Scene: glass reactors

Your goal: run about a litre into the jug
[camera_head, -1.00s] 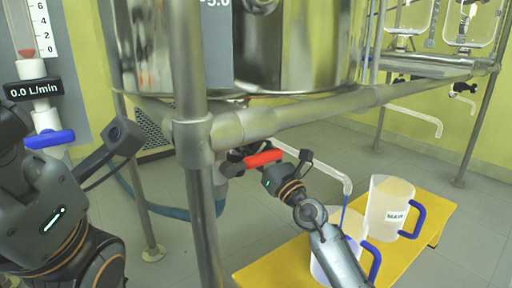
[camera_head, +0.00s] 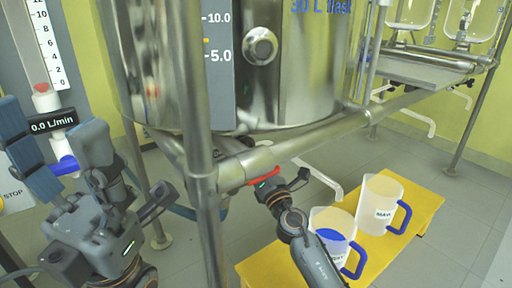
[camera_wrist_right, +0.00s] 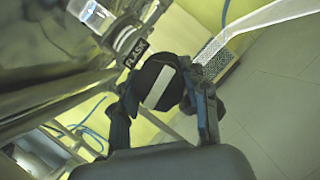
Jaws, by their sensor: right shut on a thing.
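The red valve handle (camera_head: 264,178) sits under the steel vessel (camera_head: 290,75). My right gripper (camera_head: 275,187) is shut at this handle; in the right wrist view its fingers (camera_wrist_right: 163,115) close around a dark round part with a white stripe, beside a "FLASK" label. A pale outlet spout (camera_head: 322,180) leads from the valve toward the near jug (camera_head: 322,218). This clear jug has a blue handle and holds blue liquid; no stream shows at the spout now. My left gripper (camera_head: 58,145) is open and empty near the blue valve handle (camera_head: 65,165) at left.
A second jug (camera_head: 378,190), with a blue handle and a white label, stands beyond the near jug on the yellow platform (camera_head: 265,266). A flow meter (camera_head: 53,122) at left reads 0.0 L/min. A steel frame post (camera_head: 201,130) stands between my arms.

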